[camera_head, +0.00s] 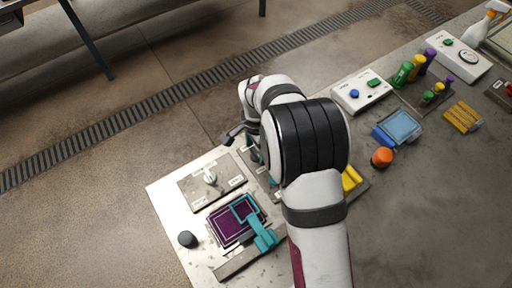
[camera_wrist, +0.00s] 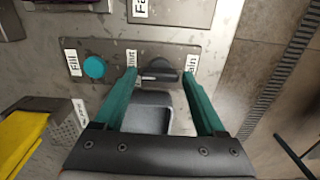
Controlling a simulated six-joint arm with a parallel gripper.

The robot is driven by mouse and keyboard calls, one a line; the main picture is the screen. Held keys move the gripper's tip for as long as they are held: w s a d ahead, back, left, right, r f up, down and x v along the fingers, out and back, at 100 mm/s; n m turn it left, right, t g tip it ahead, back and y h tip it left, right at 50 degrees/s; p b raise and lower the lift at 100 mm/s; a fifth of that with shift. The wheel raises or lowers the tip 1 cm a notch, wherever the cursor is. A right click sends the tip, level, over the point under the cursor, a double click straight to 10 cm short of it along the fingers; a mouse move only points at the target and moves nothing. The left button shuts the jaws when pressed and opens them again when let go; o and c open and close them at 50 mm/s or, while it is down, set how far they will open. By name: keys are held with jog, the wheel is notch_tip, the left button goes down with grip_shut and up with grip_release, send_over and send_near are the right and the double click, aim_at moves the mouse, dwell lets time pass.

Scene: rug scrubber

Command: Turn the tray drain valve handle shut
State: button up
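In the wrist view a grey valve plate (camera_wrist: 115,78) carries the labels Fill, Shut and Drain. A dark handle (camera_wrist: 158,68) with a rounded top sits on it, between the Shut and Drain labels. My gripper (camera_wrist: 159,76) is open, with one teal finger on each side of the handle. I cannot tell whether either finger touches it. In the head view my gripper (camera_head: 248,140) is partly hidden by my arm, and the valve plate is mostly hidden there.
A teal round knob (camera_wrist: 94,67) sits near the Fill label. In the head view, another plate with a white knob (camera_head: 210,176), a purple tray (camera_head: 228,235) and a black knob (camera_head: 187,240) stand to the left.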

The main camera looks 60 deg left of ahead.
aim_at(256, 152)
notch_tip(256, 152, up, 16)
dwell(0.3)
jog(key=shift+f, duration=0.1)
